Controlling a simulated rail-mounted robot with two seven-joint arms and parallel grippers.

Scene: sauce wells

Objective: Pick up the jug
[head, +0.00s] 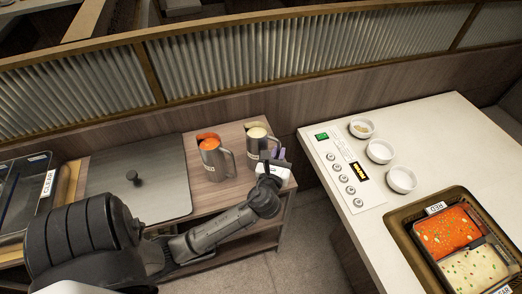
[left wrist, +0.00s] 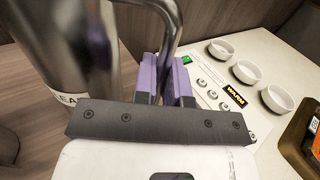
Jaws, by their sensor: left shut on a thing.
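A metal jug with cream-coloured contents (head: 254,146) stands upright on the wooden side table, close to the back wall. My left gripper (head: 277,157) is at its right side. In the left wrist view, the purple fingers of the gripper (left wrist: 165,82) are shut on the handle (left wrist: 172,30) of the metal jug (left wrist: 75,55). The wrist view cuts off the jug's top, and the gripper hides part of its lower body. A second metal jug with orange contents (head: 214,163) stands just left of it, apart from the gripper. My right gripper is not in view.
A metal lid with a black knob (head: 140,200) lies left of the jugs. The white counter (head: 420,130) at right holds several small white bowls (head: 379,151), a button panel (head: 345,172) and a tray of orange and cream food (head: 412,236). A floor gap separates table and counter.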

